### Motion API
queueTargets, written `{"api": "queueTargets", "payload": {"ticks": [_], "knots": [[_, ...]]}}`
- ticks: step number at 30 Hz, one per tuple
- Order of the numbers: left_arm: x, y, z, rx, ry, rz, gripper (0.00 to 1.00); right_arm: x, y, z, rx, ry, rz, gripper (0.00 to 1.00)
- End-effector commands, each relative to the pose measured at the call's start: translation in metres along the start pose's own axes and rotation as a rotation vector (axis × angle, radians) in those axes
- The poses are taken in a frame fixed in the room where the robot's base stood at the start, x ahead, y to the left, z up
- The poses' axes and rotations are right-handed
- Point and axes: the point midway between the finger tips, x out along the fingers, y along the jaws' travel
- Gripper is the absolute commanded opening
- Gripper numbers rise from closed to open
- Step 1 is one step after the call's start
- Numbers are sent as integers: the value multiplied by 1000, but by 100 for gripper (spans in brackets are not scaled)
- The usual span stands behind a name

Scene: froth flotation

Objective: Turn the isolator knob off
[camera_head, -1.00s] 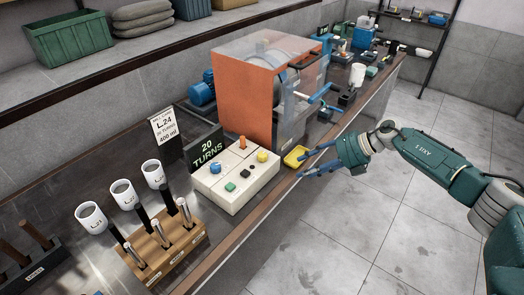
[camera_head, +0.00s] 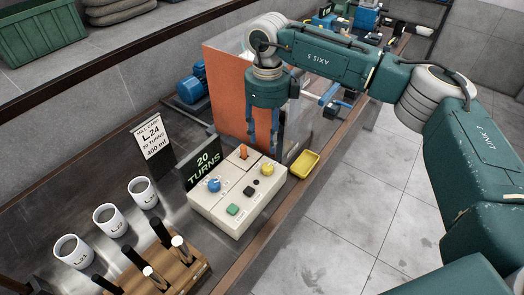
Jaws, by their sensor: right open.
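A cream control box (camera_head: 225,211) stands on the bench and carries several controls. An upright orange knob (camera_head: 243,152) is at its back edge, a blue knob (camera_head: 214,185) at the left, a yellow knob (camera_head: 267,170) at the right, a green button (camera_head: 233,209) in front and small black controls in the middle. Labels are too small to read, so I cannot tell which is the isolator. My right gripper (camera_head: 263,143) points down, open and empty, its blue fingers just right of the orange knob as seen. I cannot tell its height. My left gripper is out of view.
A "20 TURNS" sign (camera_head: 203,167) stands behind the box. An orange-sided machine (camera_head: 227,90) is close behind my gripper. A yellow tray (camera_head: 304,164) lies to the right. Several white mugs (camera_head: 143,192) and a wooden tool rack (camera_head: 180,277) stand at the left front.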

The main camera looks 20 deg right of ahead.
Motion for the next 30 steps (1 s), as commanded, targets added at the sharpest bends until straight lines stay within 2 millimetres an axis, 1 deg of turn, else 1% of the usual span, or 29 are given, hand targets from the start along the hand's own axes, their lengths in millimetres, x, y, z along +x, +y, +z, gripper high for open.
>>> {"api": "queueTargets", "payload": {"ticks": [2,3,5,6,9,12,14,16,19,22,24,26,30], "knots": [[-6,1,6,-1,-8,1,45,6,1,-1,-1,4,0,45],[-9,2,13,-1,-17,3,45,11,0,-1,-1,6,1,45],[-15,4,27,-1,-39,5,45,21,1,-1,-1,5,3,45],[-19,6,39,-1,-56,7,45,28,1,-1,-1,5,4,45],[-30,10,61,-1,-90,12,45,47,2,-2,-1,5,4,45],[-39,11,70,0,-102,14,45,66,2,-1,0,4,4,45],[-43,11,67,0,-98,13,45,76,2,-1,-1,4,4,45],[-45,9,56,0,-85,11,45,87,2,-1,1,3,4,45],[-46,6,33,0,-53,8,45,98,1,0,0,2,3,45],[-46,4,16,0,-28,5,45,104,1,0,-1,0,3,45],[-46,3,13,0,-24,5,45,106,1,0,-1,0,2,45],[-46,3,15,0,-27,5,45,106,1,0,-1,0,2,45],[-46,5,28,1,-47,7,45,106,1,0,-1,0,2,45]]}}
